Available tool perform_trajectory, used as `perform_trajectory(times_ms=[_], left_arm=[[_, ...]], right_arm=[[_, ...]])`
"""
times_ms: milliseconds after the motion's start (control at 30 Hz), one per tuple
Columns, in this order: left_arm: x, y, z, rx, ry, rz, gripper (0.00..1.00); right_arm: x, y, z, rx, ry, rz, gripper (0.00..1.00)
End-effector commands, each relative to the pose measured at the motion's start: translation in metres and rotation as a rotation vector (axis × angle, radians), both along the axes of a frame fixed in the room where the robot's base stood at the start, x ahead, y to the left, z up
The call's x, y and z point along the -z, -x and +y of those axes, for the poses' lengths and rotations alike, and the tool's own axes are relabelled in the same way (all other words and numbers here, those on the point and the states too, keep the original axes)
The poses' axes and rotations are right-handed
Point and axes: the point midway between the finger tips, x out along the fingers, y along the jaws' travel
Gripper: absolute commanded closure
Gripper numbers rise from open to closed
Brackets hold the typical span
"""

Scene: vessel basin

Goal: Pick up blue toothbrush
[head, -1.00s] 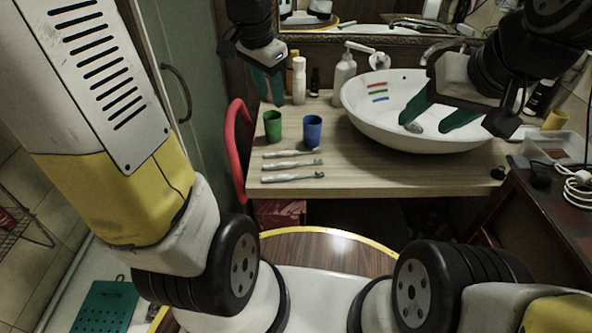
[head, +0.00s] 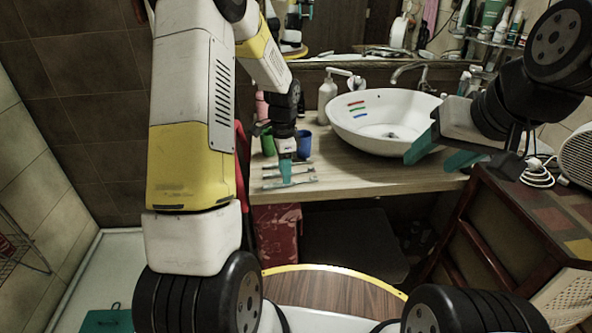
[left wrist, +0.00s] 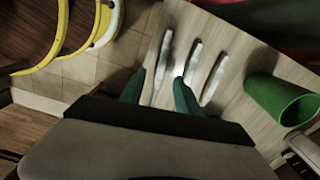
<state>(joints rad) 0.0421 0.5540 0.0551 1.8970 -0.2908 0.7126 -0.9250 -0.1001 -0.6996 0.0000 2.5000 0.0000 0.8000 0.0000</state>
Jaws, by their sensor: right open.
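Three pale, silvery toothbrushes lie side by side near the counter's front edge; I cannot tell which is blue. In the left wrist view they are the left toothbrush (left wrist: 163,62), the middle toothbrush (left wrist: 194,62) and the right toothbrush (left wrist: 214,80). My left gripper (head: 286,178) points down over them, partly hiding them in the head view. In the left wrist view its green fingers (left wrist: 159,92) are apart, with the left toothbrush showing between them and the middle one by the right finger. Contact is unclear. My right gripper (head: 432,155) is open and empty near the basin's front.
A green cup (head: 267,143) and a blue cup (head: 303,145) stand just behind the toothbrushes. The white basin (head: 385,140) is to the right, with red, green and blue marks inside. A soap bottle (head: 327,98) stands behind. The counter's front middle (head: 365,180) is clear.

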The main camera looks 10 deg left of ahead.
Motion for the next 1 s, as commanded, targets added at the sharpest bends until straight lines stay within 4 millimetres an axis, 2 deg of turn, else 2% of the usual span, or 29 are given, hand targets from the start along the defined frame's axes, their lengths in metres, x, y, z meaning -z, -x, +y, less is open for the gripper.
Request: perform_trajectory(times_ms=[100,200,467,667,1000], left_arm=[[0.019,0.002,0.001,0.0,0.0,0.004,0.61],[0.027,0.001,0.001,0.0,0.0,0.002,0.61],[0.029,0.001,0.001,-0.001,-0.001,0.001,0.61],[0.028,0.001,0.001,-0.001,-0.001,0.0,1.0],[0.028,0.001,0.001,-0.001,0.0,0.0,1.0]], right_arm=[[0.0,0.0,0.0,0.0,0.0,0.0,0.44],[0.0,0.0,0.0,0.0,0.0,0.0,0.44],[0.0,0.0,0.0,0.0,0.0,0.0,0.44],[0.0,0.0,0.0,0.0,0.0,0.0,0.44],[0.0,0.0,0.0,0.0,0.0,0.0,0.44]])
